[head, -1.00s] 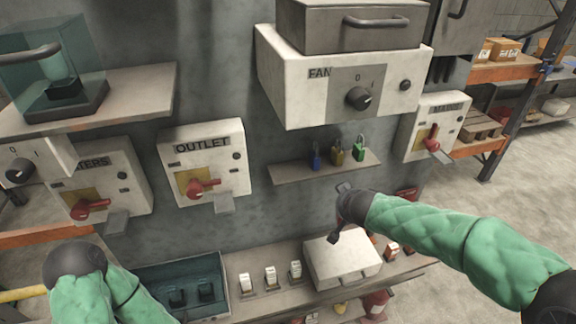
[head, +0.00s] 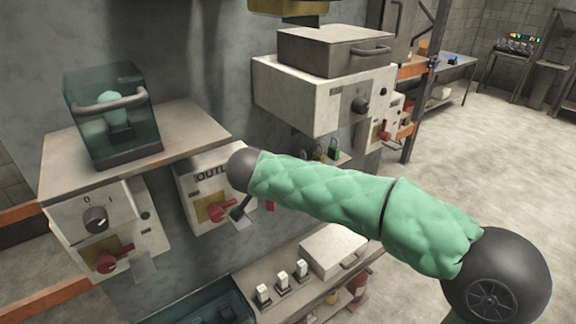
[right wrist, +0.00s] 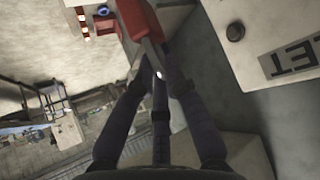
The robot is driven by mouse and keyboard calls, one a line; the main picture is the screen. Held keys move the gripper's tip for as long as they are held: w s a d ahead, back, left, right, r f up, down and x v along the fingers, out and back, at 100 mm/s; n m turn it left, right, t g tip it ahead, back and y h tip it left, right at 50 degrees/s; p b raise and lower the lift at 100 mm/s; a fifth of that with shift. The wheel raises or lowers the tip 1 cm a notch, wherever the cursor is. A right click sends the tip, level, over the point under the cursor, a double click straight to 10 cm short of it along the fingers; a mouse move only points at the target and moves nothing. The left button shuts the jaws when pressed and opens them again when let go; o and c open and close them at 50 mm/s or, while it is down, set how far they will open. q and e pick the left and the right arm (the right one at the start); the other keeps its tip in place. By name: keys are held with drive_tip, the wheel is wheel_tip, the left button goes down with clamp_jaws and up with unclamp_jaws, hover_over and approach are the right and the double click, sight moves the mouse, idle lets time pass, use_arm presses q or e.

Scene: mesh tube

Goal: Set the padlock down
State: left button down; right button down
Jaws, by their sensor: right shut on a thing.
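My right gripper (right wrist: 157,84) is shut on a red padlock (right wrist: 136,18) with a grey shackle. The right wrist view shows the shackle between the fingertips and the red body beyond them. My left gripper is not in view.
A green padlock (head: 333,149) stands on a small shelf, partly behind my right arm, with others beside it. A white box (head: 333,247) and several small white switches (head: 282,279) are on the lower ledge. A shelf with a glass cover (head: 112,115) is at left.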

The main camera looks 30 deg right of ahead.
drive_tip(key=shift+w+d+f+p, duration=0.35)
drive_tip(key=shift+w+d+f, duration=0.25)
drive_tip(key=shift+w+d, duration=1.25)
drive_tip(key=shift+w+d+f+p, duration=0.3)
drive_tip(key=shift+w+d+f, duration=0.3)
drive_tip(key=shift+w+d, duration=1.25)
drive_tip(key=shift+w+d+f+p, duration=0.5)
drive_tip(key=shift+w+d, duration=0.85)
drive_tip(key=shift+w, duration=1)
drive_tip(key=shift+f, duration=0.1)
drive_tip(key=shift+f+b, duration=0.15)
drive_tip(key=shift+b, duration=0.25)
drive_tip(key=c, duration=1.3)
unclamp_jaws()
